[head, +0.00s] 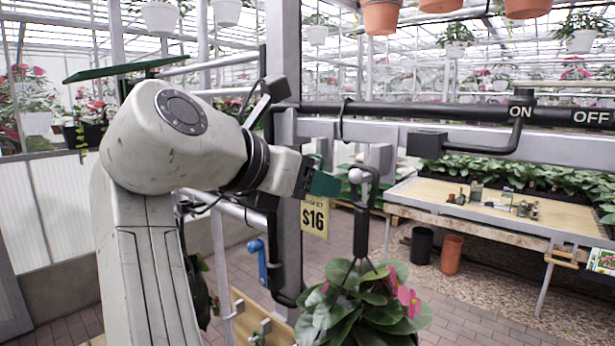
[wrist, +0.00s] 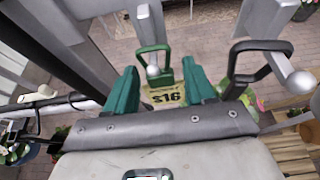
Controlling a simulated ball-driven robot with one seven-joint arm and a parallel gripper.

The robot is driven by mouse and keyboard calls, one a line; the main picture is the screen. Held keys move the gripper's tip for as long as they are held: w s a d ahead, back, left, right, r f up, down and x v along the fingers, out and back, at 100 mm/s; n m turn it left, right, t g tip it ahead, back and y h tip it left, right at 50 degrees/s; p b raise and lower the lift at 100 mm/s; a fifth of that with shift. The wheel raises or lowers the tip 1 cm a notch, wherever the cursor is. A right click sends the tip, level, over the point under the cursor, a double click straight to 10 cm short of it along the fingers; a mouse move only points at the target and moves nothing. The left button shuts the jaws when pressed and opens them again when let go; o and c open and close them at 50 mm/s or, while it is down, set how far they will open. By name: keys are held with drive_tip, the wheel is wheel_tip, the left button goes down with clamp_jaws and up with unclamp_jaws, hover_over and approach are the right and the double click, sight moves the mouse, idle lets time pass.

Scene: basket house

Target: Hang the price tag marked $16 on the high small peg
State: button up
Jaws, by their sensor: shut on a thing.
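The yellow price tag marked $16 (head: 314,218) hangs upright below my gripper (head: 324,184) in the head view. In the wrist view the tag (wrist: 165,97) shows upside down, between the green fingers of my gripper (wrist: 162,90). My gripper is shut on the tag's holder, whose green loop (wrist: 138,62) rises past the fingertips. A small grey peg with a ball end (wrist: 152,71) appears within the loop's outline; I cannot tell whether the loop is around it or only in line with it. In the head view my gripper largely hides this peg.
Just right of my gripper, a plant basket (head: 362,300) hangs by a black hook (head: 361,228) from a ball-ended peg (head: 357,176). A grey rail (head: 480,143) and a black bar marked ON and OFF (head: 450,112) run to the right. A blue handle (head: 260,262) is below left.

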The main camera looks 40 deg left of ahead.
idle(0.4)
drive_tip(key=o, duration=0.9)
drive_tip(key=b+v, duration=0.3)
drive_tip(key=v, duration=0.7)
drive_tip(key=shift+s, duration=0.4)
